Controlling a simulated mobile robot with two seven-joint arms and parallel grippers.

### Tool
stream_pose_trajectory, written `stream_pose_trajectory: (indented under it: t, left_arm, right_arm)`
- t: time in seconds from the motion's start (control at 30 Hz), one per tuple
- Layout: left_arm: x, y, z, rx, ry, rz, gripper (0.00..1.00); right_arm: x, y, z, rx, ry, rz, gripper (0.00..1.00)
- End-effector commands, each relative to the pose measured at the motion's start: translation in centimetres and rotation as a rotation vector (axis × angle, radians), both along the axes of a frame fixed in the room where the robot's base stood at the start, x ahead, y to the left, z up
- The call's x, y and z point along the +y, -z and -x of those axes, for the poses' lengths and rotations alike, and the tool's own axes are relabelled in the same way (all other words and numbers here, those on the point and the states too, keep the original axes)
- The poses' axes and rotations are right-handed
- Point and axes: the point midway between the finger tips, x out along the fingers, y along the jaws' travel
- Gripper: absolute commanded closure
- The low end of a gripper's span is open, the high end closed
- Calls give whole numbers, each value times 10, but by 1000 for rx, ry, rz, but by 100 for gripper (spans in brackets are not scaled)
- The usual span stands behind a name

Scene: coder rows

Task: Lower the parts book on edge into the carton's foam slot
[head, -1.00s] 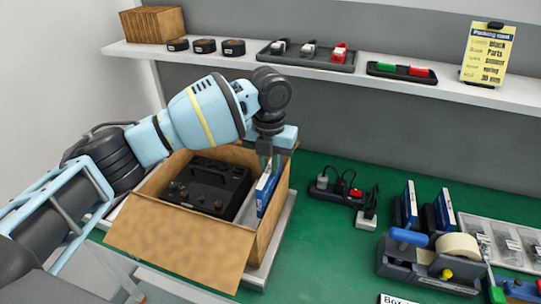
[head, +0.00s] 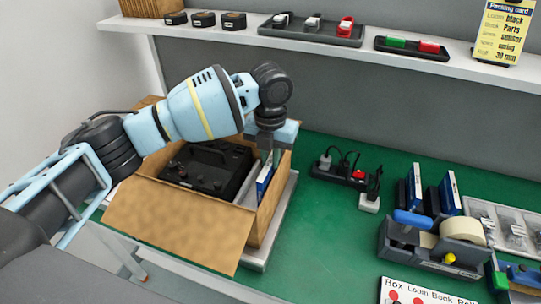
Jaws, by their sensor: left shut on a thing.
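The open cardboard carton (head: 180,220) stands at the middle left with its front flap folded out. A black device (head: 207,168) sits inside it. The parts book (head: 263,181), blue with a white edge, stands on edge at the carton's right side, partly below the rim. My left gripper (head: 271,157) is above that side, pointing down, shut on the top of the book. The foam slot and the book's lower edge are hidden by the carton wall and the device. My right gripper is not in view.
A power strip with plugs (head: 342,172) lies right of the carton on the green mat (head: 325,235). Blue books (head: 449,194) and a tape dispenser (head: 425,243) stand farther right. A shelf (head: 220,34) with tools runs behind; a packing card (head: 504,30) stands on it.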

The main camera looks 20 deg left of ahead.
Motion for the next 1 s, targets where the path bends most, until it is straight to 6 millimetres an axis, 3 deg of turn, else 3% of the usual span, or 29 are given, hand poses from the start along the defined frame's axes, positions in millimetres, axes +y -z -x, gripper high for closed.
stream_pose_trajectory:
  t: [0.87,0.9,1.0]
  left_arm:
    - [0,9,0,1,0,1,100]
    - [0,9,0,0,0,1,82]
    - [0,9,0,0,0,1,69]
  right_arm:
    - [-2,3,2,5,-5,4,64]
    - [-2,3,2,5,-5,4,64]
    - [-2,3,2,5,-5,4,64]
